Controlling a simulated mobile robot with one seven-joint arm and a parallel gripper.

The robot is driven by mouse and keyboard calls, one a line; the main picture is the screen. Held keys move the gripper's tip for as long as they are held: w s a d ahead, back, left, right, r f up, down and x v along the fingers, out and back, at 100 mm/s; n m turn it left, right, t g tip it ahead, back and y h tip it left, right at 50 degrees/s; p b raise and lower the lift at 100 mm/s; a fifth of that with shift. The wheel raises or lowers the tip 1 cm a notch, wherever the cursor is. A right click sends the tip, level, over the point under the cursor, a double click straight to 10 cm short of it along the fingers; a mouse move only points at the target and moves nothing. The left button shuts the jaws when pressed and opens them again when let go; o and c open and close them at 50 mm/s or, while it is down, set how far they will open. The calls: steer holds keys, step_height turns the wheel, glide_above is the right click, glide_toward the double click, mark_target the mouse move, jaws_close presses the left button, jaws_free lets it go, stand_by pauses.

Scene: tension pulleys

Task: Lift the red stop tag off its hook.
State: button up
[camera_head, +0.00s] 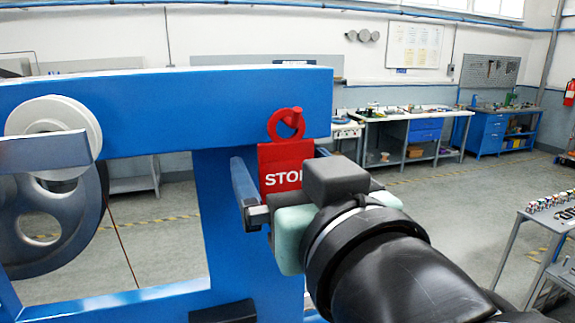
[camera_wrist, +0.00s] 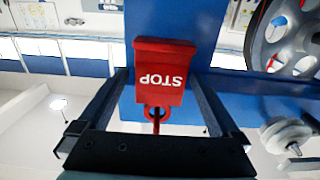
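The red stop tag (camera_head: 281,164) hangs by its ring from a red hook (camera_head: 297,118) on the blue frame. In the wrist view the tag (camera_wrist: 165,72) appears upside down, with its white STOP lettering facing me. My gripper (camera_head: 280,160) is open, with one finger on each side of the tag. My wrist hides the tag's lower right part in the head view.
The blue frame (camera_head: 180,100) stands close behind the tag. A white roller (camera_head: 55,125) and a large grey-blue pulley wheel (camera_head: 45,225) are at its left. A cart with small parts (camera_head: 550,212) stands at the right. Workbenches (camera_head: 410,125) line the back wall, with open floor before them.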

mark_target(289, 148)
steer(key=c, duration=1.3)
steer(key=shift+r+p, duration=0.4)
steer(key=shift+p, duration=0.05)
steer(key=shift+s+d+r, duration=0.1)
steer(key=shift+s+d, duration=0.05)
steer(key=shift+s, duration=0.35)
steer(key=shift+s+r+p, duration=0.1)
steer(key=shift+r+p, duration=0.05)
steer(key=shift+p, duration=0.15)
steer(key=shift+s+d+r+p, duration=0.15)
steer(key=shift+s+r+p, duration=0.2)
steer(key=shift+s, duration=0.1)
steer(key=shift+s+d+r, duration=0.1)
